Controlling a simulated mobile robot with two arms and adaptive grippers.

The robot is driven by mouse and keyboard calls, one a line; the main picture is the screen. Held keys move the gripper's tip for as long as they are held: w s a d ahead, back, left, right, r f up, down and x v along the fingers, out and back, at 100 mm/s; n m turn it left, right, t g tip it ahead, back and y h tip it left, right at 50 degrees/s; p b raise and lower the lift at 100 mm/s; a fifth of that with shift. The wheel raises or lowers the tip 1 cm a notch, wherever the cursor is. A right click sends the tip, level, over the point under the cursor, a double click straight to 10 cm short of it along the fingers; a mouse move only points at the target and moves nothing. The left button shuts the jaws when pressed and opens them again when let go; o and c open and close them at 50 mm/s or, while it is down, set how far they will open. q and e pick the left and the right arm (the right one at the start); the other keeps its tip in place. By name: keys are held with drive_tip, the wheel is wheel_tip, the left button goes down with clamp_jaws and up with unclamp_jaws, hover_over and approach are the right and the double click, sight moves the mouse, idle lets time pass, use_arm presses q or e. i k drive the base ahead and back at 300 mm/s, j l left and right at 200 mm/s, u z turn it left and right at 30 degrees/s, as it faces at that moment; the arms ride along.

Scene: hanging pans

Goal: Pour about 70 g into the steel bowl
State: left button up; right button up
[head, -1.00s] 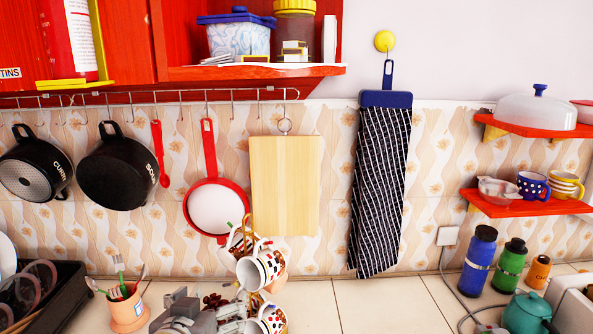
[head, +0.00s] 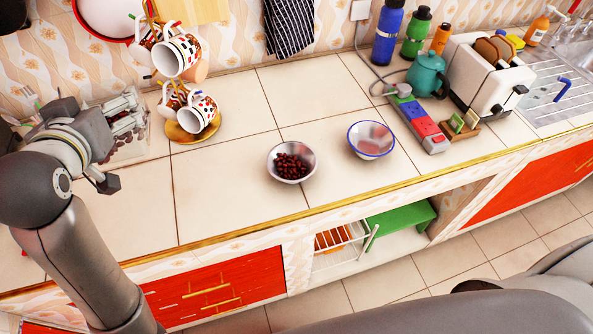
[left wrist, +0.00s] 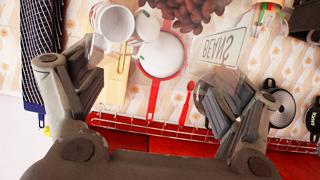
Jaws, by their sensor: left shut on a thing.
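The steel bowl (head: 291,176) stands on the tiled counter, with dark red beans (head: 291,165) inside. My left gripper (head: 130,118) is left of the mug stand, well to the left of the bowl. It is shut on a clear container (head: 137,143), which is partly hidden by the fingers. In the left wrist view my left gripper (left wrist: 155,92) has its fingers at either side of the see-through container, with beans (left wrist: 190,15) and a BEANS label (left wrist: 220,50). How full the container is cannot be told. My right gripper is not in view.
A mug stand (head: 184,133) with several mugs (head: 183,55) stands between my left gripper and the bowl. A blue-rimmed bowl (head: 371,152) is right of the steel bowl. A power strip (head: 425,131), teapot (head: 427,72) and toaster (head: 487,85) are farther right. The counter's front (head: 225,215) is clear.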

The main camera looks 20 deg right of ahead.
sight(303, 152)
drive_tip(key=k+z, duration=0.4)
drive_tip(key=z, duration=1.4)
drive_tip(key=k+j+z, duration=0.2)
drive_tip(key=k+j, duration=0.15)
drive_tip(key=k+j+z, duration=0.2)
drive_tip(key=k, duration=0.4)
drive_tip(key=j, duration=0.1)
